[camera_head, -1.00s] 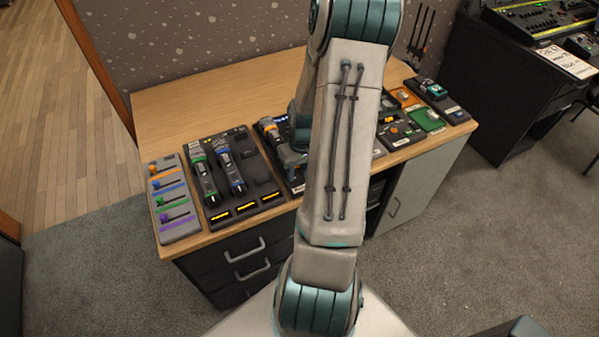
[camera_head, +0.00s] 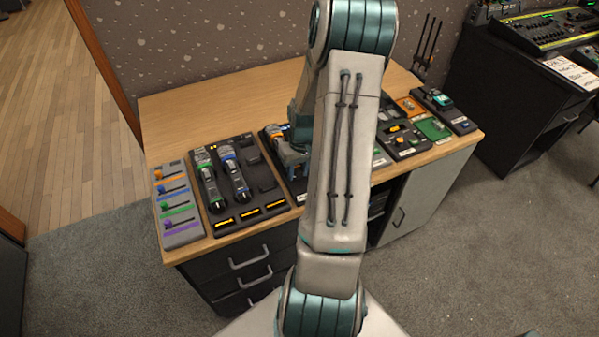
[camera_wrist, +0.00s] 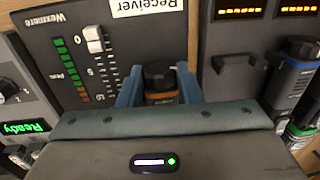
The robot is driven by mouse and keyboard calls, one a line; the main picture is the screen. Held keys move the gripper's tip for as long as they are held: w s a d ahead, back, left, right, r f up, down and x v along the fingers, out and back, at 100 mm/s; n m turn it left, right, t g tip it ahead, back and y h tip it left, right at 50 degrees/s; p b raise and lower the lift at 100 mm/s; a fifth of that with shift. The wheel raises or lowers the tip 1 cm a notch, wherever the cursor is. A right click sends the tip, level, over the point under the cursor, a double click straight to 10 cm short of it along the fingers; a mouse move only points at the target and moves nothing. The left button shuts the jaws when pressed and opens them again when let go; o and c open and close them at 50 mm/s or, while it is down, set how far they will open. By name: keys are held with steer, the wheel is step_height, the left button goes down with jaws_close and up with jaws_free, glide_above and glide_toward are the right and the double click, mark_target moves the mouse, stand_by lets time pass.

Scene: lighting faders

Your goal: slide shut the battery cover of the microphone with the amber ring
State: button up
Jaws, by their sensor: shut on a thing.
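The microphone with the amber ring (camera_head: 275,130) lies on a dark panel, partly covered by my arm in the head view. In the wrist view, the dark end and orange band of the amber-ringed microphone (camera_wrist: 162,97) show between the blue fingers. My gripper (camera_wrist: 158,84) is shut on it, one finger on each side. My gripper (camera_head: 293,158) is low over the panel in the head view, mostly behind my arm. The battery cover cannot be made out, so I cannot tell whether the fingers hold the cover or the body.
A neighbouring dark tray (camera_head: 224,213) holds a green-ringed microphone (camera_head: 208,180) and a blue-ringed microphone (camera_head: 234,172). A receiver fader (camera_wrist: 95,40) stands close beside my fingers. A coloured slider panel (camera_head: 178,205) is at the left desk end. The desk's back (camera_head: 215,105) is clear.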

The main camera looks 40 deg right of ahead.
mark_target(300, 166)
steer(key=shift+w+d, duration=0.15)
steer(key=shift+w, duration=0.35)
steer(key=o, duration=1)
steer(key=r, duration=0.9)
steer(key=d+r, duration=0.1)
steer(key=r, duration=0.3)
steer(key=shift+s+d+r, duration=0.1)
steer(key=shift+r, duration=0.3)
